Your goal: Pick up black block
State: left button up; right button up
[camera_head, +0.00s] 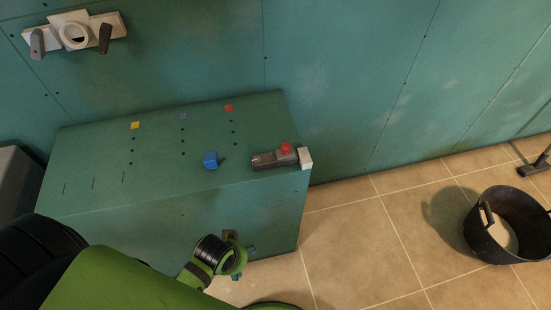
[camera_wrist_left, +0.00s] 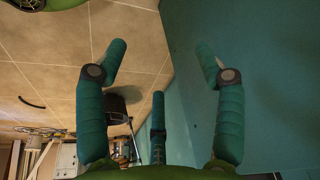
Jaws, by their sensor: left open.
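On top of the green plasterboard bench (camera_head: 80,160) lies a dark grey, elongated piece (camera_head: 264,160) near the right end, with a red round part (camera_head: 287,148) at its right. It is the darkest loose piece there; I cannot tell for sure that it is the black block. My left gripper (camera_head: 243,262) is low in front of the bench, below and to the left of that piece, partly hidden by my arm. In the left wrist view the gripper (camera_wrist_left: 160,55) has its teal fingers spread with nothing between them. No black block is clear there. My right gripper is not in view.
A blue block (camera_head: 210,160) and a white block (camera_head: 306,158) are on the bench top, with yellow, purple and red squares behind. A white fixture with two dark handles (camera_head: 74,36) is on the wall. A black bucket (camera_head: 480,239) stands on the tiled floor at right.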

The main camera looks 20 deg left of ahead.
pick_arm(q)
jog(key=w+r+t, duration=0.2)
jog(key=w+r, duration=0.2)
jog(key=r, duration=0.6)
jog(key=m+t+h, duration=0.2)
jog(key=t+h, duration=0.2)
jog(key=t, duration=0.4)
send_near(285, 153)
jog(key=w, duration=0.3)
jog(key=shift+w+d+f, duration=0.3)
jog(key=shift+w+f, duration=0.15)
jog(key=shift+f, duration=0.15)
jog(key=shift+f+p+x, duration=0.2)
jog(key=shift+p+x, duration=0.4)
jog(key=shift+x, duration=2.05)
jog(key=shift+s+d, duration=0.15)
jog(key=c, duration=1.3)
